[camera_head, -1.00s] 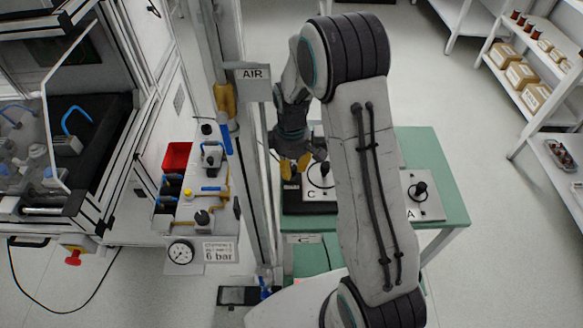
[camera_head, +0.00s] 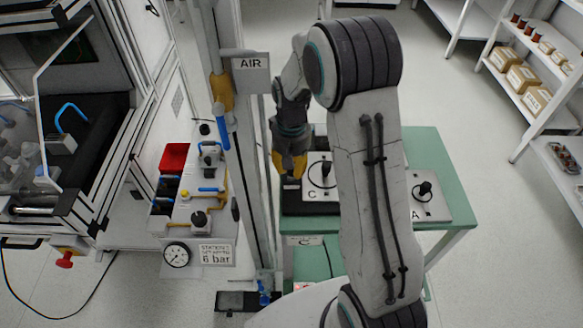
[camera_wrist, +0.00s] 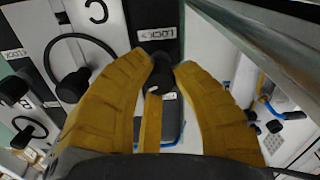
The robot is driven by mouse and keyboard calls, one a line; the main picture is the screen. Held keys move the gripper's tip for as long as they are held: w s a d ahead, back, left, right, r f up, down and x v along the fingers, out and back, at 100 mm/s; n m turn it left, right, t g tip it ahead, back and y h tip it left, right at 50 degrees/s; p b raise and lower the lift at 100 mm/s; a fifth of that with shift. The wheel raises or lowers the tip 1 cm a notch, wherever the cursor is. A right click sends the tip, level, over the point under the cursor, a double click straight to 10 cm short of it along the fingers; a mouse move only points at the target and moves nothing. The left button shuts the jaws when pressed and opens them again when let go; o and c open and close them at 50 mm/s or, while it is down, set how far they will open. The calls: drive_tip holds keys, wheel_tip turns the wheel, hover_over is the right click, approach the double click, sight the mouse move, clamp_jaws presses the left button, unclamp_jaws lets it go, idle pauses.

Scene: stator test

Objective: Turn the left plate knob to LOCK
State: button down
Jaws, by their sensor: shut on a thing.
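The left plate knob (camera_wrist: 161,74) is black and sits between my gripper's yellow fingertips in the wrist view. My gripper (camera_wrist: 162,68) is shut on it. A white label reading LOCK (camera_wrist: 156,33) lies on the black strip just beyond the knob; it appears upside down. Which way the knob points is hard to tell. In the head view my gripper (camera_head: 290,172) is at the left side of the green table, beside plate C (camera_head: 312,193). The knob is hidden there by the fingers.
Plate C's black knob and cable loop (camera_wrist: 72,84) stand close left of my fingers in the wrist view. Plate A (camera_head: 432,207) lies on the green table (camera_head: 455,190) to the right. The AIR post (camera_head: 245,150) stands close left of my gripper.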

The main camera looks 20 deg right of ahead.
drive_tip(key=shift+s+f+m+b, duration=0.1)
drive_tip(key=shift+m+b, duration=0.25)
drive_tip(key=shift+m, duration=1.85)
drive_tip(key=c, duration=1)
unclamp_jaws()
wheel_tip(320, 180, up, 12)
drive_tip(key=shift+r, duration=0.1)
